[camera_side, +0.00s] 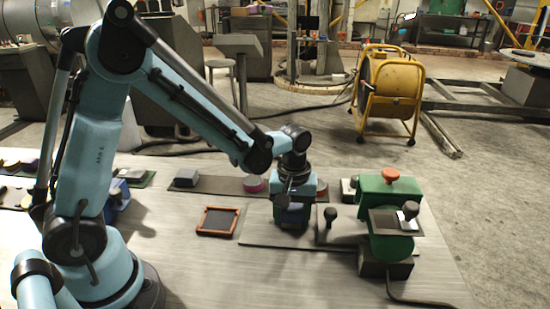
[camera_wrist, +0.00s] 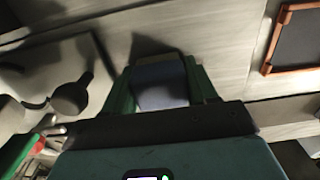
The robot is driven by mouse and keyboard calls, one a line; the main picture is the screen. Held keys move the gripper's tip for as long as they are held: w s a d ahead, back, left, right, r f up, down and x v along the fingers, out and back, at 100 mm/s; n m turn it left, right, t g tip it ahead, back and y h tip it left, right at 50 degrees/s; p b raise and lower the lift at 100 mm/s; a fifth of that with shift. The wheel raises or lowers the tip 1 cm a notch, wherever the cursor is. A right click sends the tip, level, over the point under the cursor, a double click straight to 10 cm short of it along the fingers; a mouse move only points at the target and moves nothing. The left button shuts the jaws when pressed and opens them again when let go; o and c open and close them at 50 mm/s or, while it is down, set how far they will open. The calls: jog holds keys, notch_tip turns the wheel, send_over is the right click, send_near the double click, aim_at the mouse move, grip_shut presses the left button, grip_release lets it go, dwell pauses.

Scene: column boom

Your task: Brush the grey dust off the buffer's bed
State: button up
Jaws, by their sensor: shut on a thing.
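The green buffer (camera_side: 388,192) stands at the right of the table, with a red-orange knob (camera_side: 390,175) on top. A flat grey plate (camera_side: 383,222), which looks like its bed, sticks out at its front. A small silver and black part (camera_side: 408,211) sits on the plate. I cannot make out dust on it. My gripper (camera_side: 291,222) points down, left of the buffer and low over the table. In the wrist view, its green fingers are shut on a blue-grey block (camera_wrist: 160,86); I cannot tell whether this is a brush. Part of the buffer shows at lower left (camera_wrist: 18,150).
A black-knobbed lever (camera_side: 330,213) stands between my gripper and the buffer. A red-framed dark tray (camera_side: 218,221) lies left of my gripper. Behind is a dark strip (camera_side: 225,185) with a pink round piece (camera_side: 253,184). The front of the table is clear.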

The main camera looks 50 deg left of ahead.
aim_at(257, 220)
jog(key=shift+s+a+r, duration=0.1)
jog(key=shift+s+a, duration=2.1)
jog(key=shift+a, duration=0.05)
jog(key=shift+s+a, duration=0.5)
jog(key=shift+s, duration=0.05)
jog(key=shift+s+a, duration=0.1)
jog(key=shift+a, duration=0.15)
jog(key=shift+w+d, duration=0.5)
jog(key=shift+w, duration=0.25)
jog(key=shift+w+d, duration=0.45)
jog(key=shift+w, duration=0.25)
jog(key=shift+w+d+r, duration=0.1)
jog(key=shift+w+d, duration=1.75)
jog(key=shift+d, duration=0.05)
jog(key=shift+w+d+f, duration=0.25)
jog(key=shift+w+d, duration=0.3)
jog(key=shift+s+a, duration=0.55)
jog(key=shift+a, duration=0.05)
jog(key=shift+s+a+f, duration=0.1)
jog(key=shift+s+a, duration=0.15)
jog(key=shift+s+a+r, duration=0.25)
jog(key=shift+s+a, duration=0.55)
jog(key=shift+s, duration=0.05)
jog(key=shift+s+a+f, duration=0.1)
jog(key=shift+s+a, duration=1.5)
jog(key=shift+s+a+f, duration=0.15)
jog(key=shift+s+a, duration=0.15)
jog(key=shift+a, duration=0.05)
notch_tip(257, 220, up, 8)
